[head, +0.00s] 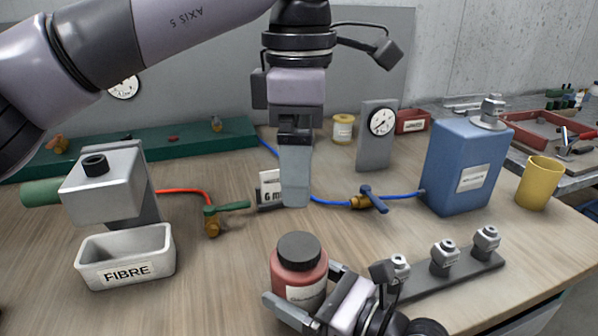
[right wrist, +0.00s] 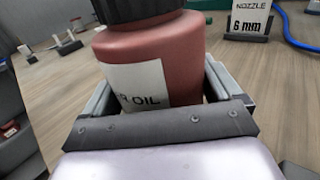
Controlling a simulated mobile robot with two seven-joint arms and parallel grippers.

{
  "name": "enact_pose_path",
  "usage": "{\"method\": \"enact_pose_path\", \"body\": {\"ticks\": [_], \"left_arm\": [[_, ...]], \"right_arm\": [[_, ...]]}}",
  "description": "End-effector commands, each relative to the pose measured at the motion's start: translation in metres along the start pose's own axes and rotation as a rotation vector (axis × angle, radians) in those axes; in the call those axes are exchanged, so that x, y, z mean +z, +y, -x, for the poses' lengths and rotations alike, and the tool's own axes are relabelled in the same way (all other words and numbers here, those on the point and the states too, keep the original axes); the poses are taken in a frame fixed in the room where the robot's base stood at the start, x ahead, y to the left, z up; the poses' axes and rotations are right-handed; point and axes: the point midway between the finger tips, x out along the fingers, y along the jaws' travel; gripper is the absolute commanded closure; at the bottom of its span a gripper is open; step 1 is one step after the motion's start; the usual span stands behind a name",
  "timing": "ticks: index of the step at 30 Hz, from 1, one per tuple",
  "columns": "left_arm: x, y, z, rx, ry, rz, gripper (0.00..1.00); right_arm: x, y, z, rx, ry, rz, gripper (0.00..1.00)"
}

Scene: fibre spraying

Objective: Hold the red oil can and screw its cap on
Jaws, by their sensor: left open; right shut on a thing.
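The red oil can (head: 299,281) stands upright at the front of the bench. A black cap (head: 299,248) sits on its top; I cannot tell how tight it is. In the right wrist view the can (right wrist: 150,58) shows a white label ending in "OIL", with the ribbed black cap (right wrist: 135,9) cut off above. My right gripper (head: 312,297) is shut around the can's body, one finger on each side. My left gripper (head: 295,200) points down behind and above the can, apart from the cap. It is open and empty, its fingers overlapping in this view.
A "FIBRE" tray (head: 127,272) stands left under a grey machine (head: 104,185). A rail with several nozzles (head: 444,258) lies right of the can. A blue tank (head: 462,165), yellow cup (head: 538,183) and blue-handled valve (head: 369,199) stand farther back. A "6 mm" sign (right wrist: 249,20) is behind.

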Motion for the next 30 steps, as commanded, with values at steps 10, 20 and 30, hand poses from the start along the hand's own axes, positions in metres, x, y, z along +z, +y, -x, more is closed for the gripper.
{"method": "enact_pose_path", "body": {"ticks": [10, 20, 30], "left_arm": [[0.0, 0.0, 0.0, 0.0, -0.001, 0.0, 0.08], [0.0, 0.0, -0.004, 0.0, -0.001, 0.0, 0.08], [0.0, 0.0, -0.013, 0.0, -0.001, 0.001, 0.08]], "right_arm": [[0.001, 0.0, 0.0, 0.0, -0.001, 0.001, 0.0], [-0.002, 0.0, 0.022, 0.0, 0.002, 0.0, 0.0], [-0.002, 0.0, 0.065, -0.001, 0.001, 0.0, 0.0]]}}
